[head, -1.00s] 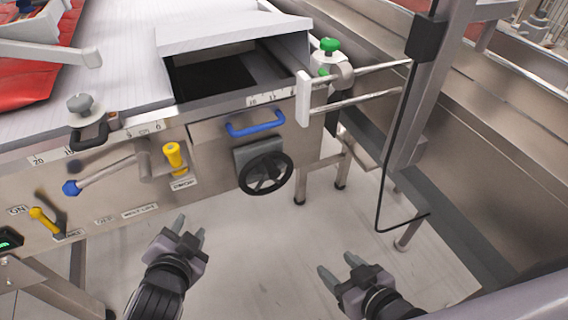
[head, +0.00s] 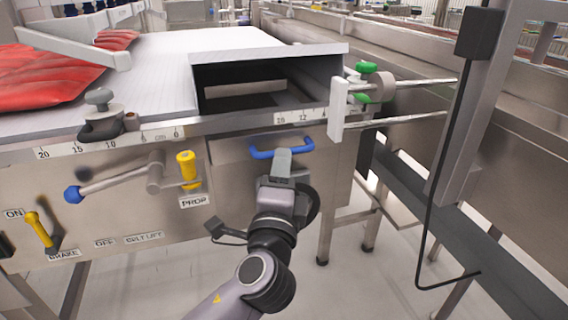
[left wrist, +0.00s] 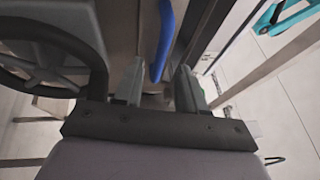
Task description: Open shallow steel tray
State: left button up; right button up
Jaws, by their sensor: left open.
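The shallow steel tray shows as a plain steel front panel (head: 232,150) under the table top, and it looks flush with the frame. Its blue bar handle (head: 262,154) runs across the top of that front. My left gripper (head: 283,154) is at the middle of the handle, open. In the left wrist view the blue handle (left wrist: 164,40) lies in line with the gap between the two fingers (left wrist: 159,70). I cannot tell whether a finger touches it. The gripper hides part of the tray front. My right gripper is out of view.
A black handwheel (head: 312,203) sits just below the handle, partly behind my left gripper. A yellow knob (head: 187,168) and a blue-tipped lever (head: 75,194) are to the left. A white block on steel rods (head: 338,110) juts out at the right.

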pick_arm(q)
jog(key=shift+x, duration=1.45)
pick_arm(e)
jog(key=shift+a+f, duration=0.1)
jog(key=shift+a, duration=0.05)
pick_arm(q)
jog(key=shift+c, duration=0.3)
grip_shut()
